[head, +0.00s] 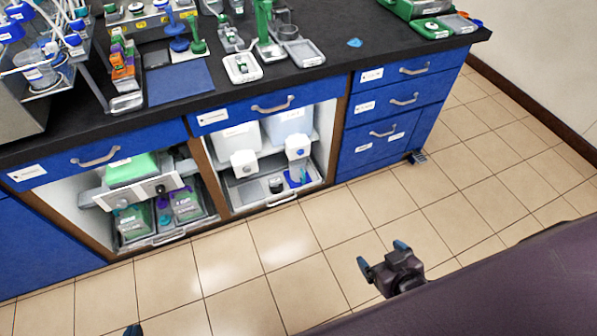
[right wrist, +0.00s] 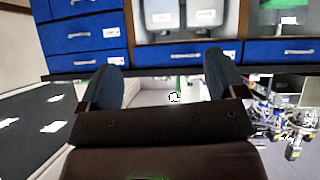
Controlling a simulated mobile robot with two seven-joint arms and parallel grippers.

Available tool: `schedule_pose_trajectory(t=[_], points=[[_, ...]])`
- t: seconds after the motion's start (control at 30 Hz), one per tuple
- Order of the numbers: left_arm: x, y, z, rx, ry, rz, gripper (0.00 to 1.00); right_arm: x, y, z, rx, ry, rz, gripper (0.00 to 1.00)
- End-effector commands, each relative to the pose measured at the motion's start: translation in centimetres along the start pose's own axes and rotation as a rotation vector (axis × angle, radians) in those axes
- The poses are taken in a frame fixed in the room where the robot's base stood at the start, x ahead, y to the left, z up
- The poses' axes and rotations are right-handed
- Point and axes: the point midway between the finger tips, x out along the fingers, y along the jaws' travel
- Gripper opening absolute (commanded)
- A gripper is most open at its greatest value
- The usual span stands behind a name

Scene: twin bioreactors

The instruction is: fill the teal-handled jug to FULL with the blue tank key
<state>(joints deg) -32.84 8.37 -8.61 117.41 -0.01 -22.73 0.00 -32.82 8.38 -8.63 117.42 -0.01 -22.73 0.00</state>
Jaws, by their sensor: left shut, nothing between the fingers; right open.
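Two tanks stand in the open cupboard in the head view: a white one (head: 238,138) and a pale blue one (head: 288,124). Each has a white tap housing; the right housing (head: 298,146) shows a blue spot. A small blue object (head: 299,177) sits below it, possibly the blue tank key. In the cupboard to the left, a container with teal parts (head: 134,222) stands beside one with purple parts (head: 187,207); I cannot tell whether either is the jug. My right gripper (head: 384,253) is open and empty above the floor. My left gripper (head: 132,330) barely shows at the bottom edge, shut.
The black benchtop (head: 330,75) carries racks, stands and a blue mat (head: 180,83). Blue drawers (head: 385,130) stand right of the cupboards. A small dark item (head: 417,157) lies by their foot. The tiled floor (head: 250,265) before the cupboards is clear.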

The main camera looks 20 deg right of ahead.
Motion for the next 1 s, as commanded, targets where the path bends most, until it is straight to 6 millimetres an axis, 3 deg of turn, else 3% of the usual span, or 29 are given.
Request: schedule_pose_trajectory(t=[0.07,0.57,1.0], points=[[0.0,0.0,0.0,0.0,0.0,0.0,0.0,0.0,0.0,0.01,0.0,0.0,0.0,0.77],[0.0,0.0,-0.02,0.0,0.0,0.0,0.0,0.01,0.03,0.0,0.0,0.0,0.0,0.0],[0.01,-0.01,-0.05,0.0,0.001,0.0,0.0,0.01,0.04,-0.04,0.0,0.0,0.001,0.0]])
